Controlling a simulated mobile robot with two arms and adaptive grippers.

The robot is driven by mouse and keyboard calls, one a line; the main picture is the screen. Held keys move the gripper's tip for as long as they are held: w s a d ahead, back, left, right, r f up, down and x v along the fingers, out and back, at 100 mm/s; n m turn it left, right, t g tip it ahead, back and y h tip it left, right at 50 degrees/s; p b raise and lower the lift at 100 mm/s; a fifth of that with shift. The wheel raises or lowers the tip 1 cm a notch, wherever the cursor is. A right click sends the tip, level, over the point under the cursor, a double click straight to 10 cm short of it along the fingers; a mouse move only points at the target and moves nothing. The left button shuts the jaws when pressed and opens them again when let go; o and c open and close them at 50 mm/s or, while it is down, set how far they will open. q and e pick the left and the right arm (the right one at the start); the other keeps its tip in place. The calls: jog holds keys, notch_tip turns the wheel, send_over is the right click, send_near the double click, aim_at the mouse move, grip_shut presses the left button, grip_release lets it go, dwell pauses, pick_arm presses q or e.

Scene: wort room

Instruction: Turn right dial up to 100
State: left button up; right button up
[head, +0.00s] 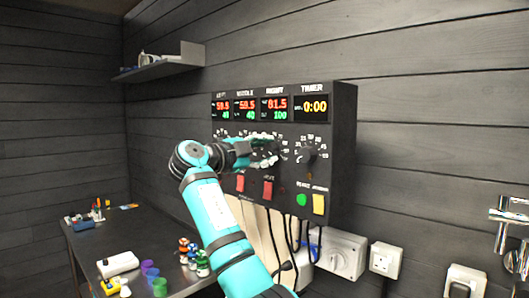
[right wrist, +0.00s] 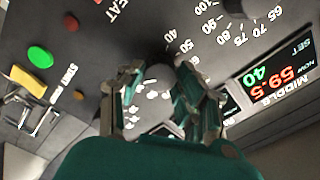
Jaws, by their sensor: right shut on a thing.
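The black control panel (head: 345,150) hangs on the wall. Its RIGHT display (head: 274,108) reads 81.5 in red over a green 100. My right gripper (head: 265,150) is at the panel, below that display, and covers the right dial in the head view. In the right wrist view its two fingers (right wrist: 162,85) are shut around the dark, rounded right dial (right wrist: 158,73), which is partly hidden between them. The dial's pointer cannot be made out. My left gripper is not in view.
The MIDDLE display (head: 245,109) reads 59.5 over 40. The timer dial (head: 309,156) is just right of my gripper. Red switches (head: 268,190), a green button (head: 302,200) and a yellow button (head: 319,204) sit below. Cables hang underneath. A cluttered dark table (head: 135,230) stands left.

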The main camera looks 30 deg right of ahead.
jog(key=shift+r, duration=0.15)
jog(key=o, duration=1.2)
jog(key=shift+d, duration=0.1)
jog(key=shift+c, duration=0.2)
jog(key=v, duration=1.2)
